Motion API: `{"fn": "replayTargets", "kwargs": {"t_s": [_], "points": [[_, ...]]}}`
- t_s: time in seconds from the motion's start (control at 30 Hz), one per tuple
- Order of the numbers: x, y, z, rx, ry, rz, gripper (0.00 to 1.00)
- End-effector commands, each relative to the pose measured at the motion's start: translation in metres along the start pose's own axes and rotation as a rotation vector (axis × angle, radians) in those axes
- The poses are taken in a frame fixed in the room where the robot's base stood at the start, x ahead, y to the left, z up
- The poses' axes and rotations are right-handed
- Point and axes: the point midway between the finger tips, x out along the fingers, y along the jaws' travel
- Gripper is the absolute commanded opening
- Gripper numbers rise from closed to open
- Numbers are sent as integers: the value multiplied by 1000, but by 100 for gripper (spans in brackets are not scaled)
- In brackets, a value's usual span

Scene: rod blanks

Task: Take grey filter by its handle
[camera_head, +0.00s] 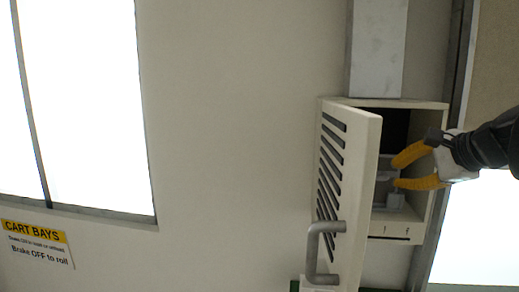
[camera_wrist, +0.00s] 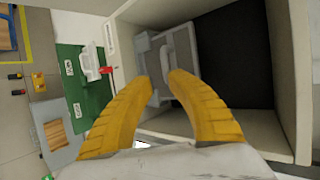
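The grey filter (camera_wrist: 184,62) is a light-grey block inside an open wall cabinet (camera_wrist: 255,122), beside a dark recess in the wrist view. A paler raised part, seemingly its handle (camera_wrist: 164,66), shows on its near face. In the head view the filter (camera_head: 386,164) is partly hidden by the cabinet door and my fingers. My gripper (camera_wrist: 161,82) has two yellow fingers, spread apart and empty. Its tips are at the cabinet mouth, close in front of the filter; I cannot tell whether they touch it. My gripper (camera_head: 398,172) reaches in from the right in the head view.
The slotted cabinet door (camera_head: 345,190) stands open on the left, with a grey bar handle (camera_head: 317,252). A grey duct (camera_head: 376,50) runs above. The wrist view shows a green panel (camera_wrist: 90,103) with a white handled part (camera_wrist: 90,63) and a red tag (camera_wrist: 106,70).

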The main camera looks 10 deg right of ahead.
Motion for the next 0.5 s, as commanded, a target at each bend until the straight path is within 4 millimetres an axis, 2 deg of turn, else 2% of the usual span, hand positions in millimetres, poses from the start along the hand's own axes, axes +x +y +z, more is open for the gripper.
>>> {"fn": "replayTargets", "kwargs": {"t_s": [0.03,0.1,0.3,0.5], "points": [[-3,-8,-2,15,1,-7,20],[3,-10,-4,25,-1,-11,20],[38,-10,-4,24,-1,-11,20],[55,-9,-5,23,0,-10,20]]}}
